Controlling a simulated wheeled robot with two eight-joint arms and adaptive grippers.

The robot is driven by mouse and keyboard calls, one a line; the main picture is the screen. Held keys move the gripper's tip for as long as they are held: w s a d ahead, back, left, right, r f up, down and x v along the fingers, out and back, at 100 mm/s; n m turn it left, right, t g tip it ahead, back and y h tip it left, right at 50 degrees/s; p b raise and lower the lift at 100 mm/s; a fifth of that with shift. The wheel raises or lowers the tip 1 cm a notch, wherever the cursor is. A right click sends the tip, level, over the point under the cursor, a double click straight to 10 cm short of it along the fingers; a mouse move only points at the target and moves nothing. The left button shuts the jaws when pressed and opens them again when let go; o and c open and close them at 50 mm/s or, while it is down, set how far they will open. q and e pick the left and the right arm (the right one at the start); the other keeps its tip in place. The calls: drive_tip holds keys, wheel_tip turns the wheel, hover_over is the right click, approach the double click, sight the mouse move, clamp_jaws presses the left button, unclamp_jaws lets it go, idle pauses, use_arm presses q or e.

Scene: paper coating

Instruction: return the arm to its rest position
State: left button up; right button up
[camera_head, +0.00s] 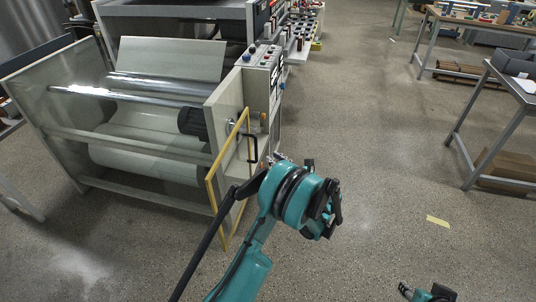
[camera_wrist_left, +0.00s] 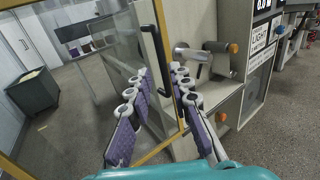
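My left arm (camera_head: 290,195) is teal and black and reaches up to the coating machine's open, yellow-framed clear door (camera_head: 213,190). In the left wrist view, my left gripper (camera_wrist_left: 159,72) has its two purple-padded fingers apart, with nothing clasped between them. The door's black handle (camera_wrist_left: 158,45) passes between the fingers; I cannot tell whether either touches it. The handle also shows in the head view (camera_head: 253,149). The left fingertips are mostly hidden there behind my wrist. Part of my right arm (camera_head: 430,293) shows at the bottom edge; its finger state is unclear.
The coating machine (camera_head: 150,140) with its rollers stands at left. Its control panel (camera_head: 262,65) is close beyond my left wrist. Work tables (camera_head: 518,90) stand at right. The speckled floor between is mostly clear, with a yellow floor mark (camera_head: 438,221).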

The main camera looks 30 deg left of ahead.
use_arm(q)
drive_tip(key=shift+s+d, duration=0.1)
drive_tip(key=shift+d, duration=0.15)
idle(0.3)
drive_tip(key=s+d+r+n+h, duration=0.2)
drive_tip(key=s+r+n+h, duration=0.5)
drive_tip(key=s+n+h, duration=0.3)
drive_tip(key=s+d+n+h, duration=0.3)
drive_tip(key=s+d+n, duration=0.2)
drive_tip(key=s, duration=0.4)
drive_tip(key=s+d+f+n+t+h, duration=0.1)
drive_tip(key=s+d+n+h, duration=0.3)
drive_tip(key=s, duration=0.6)
drive_tip(key=d+n, duration=0.2)
drive_tip(key=n, duration=0.1)
drive_tip(key=shift+d+f, duration=0.15)
drive_tip(key=shift+d, duration=0.05)
